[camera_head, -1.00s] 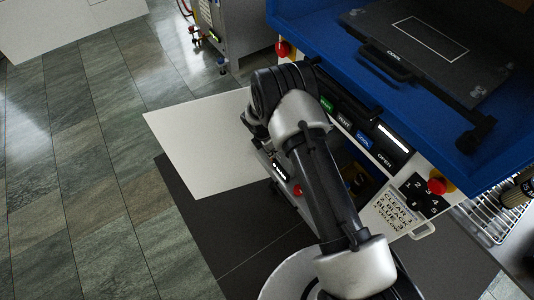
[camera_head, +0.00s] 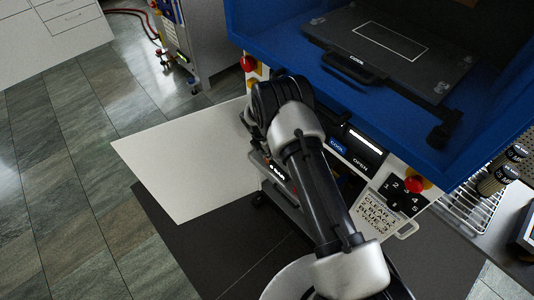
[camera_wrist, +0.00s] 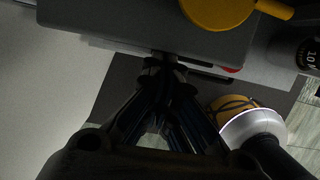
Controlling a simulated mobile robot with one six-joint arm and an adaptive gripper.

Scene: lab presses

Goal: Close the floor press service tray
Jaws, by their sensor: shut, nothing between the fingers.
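The floor press (camera_head: 400,185) stands at the right in the head view, with a blue chamber and a light front panel. I cannot tell for sure which part is its service tray. In the wrist view a dark grey slab (camera_wrist: 120,22) with a rounded edge spans the top and may be that tray. My gripper (camera_wrist: 166,66) is shut and empty, its fingertips at the slab's near edge; I cannot tell whether they touch. In the head view my arm hides the gripper and much of the lower front.
A white flat panel (camera_head: 185,165) reaches left from the press's lower front, over a dark mat (camera_head: 185,240). A yellow round piece with a handle (camera_wrist: 215,8) lies over the slab. A wire rack (camera_head: 475,205) is at the right. Tiled floor (camera_head: 60,160) is clear at left.

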